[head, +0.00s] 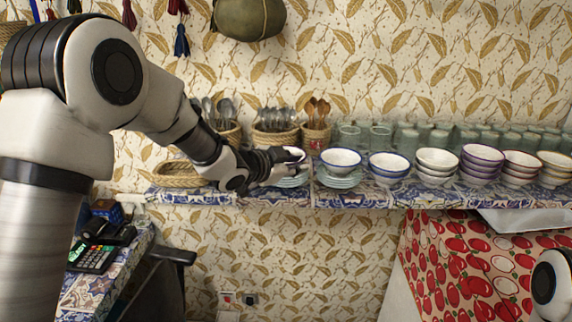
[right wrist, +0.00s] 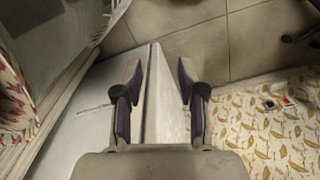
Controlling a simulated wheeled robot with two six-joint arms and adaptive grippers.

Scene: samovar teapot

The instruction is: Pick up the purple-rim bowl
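The purple-rim bowl (head: 482,152) tops a stack of bowls on the tiled shelf, right of centre in the head view. My left gripper (head: 300,162) is low over a stack of pale plates (head: 292,181), well to the left of that bowl. It is seen side-on, and I cannot tell whether its fingers are apart or hold something. My right gripper (right wrist: 157,88) is open and empty in the right wrist view, above the floor and a pale panel. The purple-rim bowl does not show in that view.
Blue-rim bowls (head: 341,158), (head: 389,162), a white bowl stack (head: 437,158) and a brown-rim stack (head: 521,160) line the shelf (head: 365,197). Glasses (head: 380,136) and cutlery baskets (head: 275,134) stand behind. A red patterned cloth (head: 450,260) hangs below.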

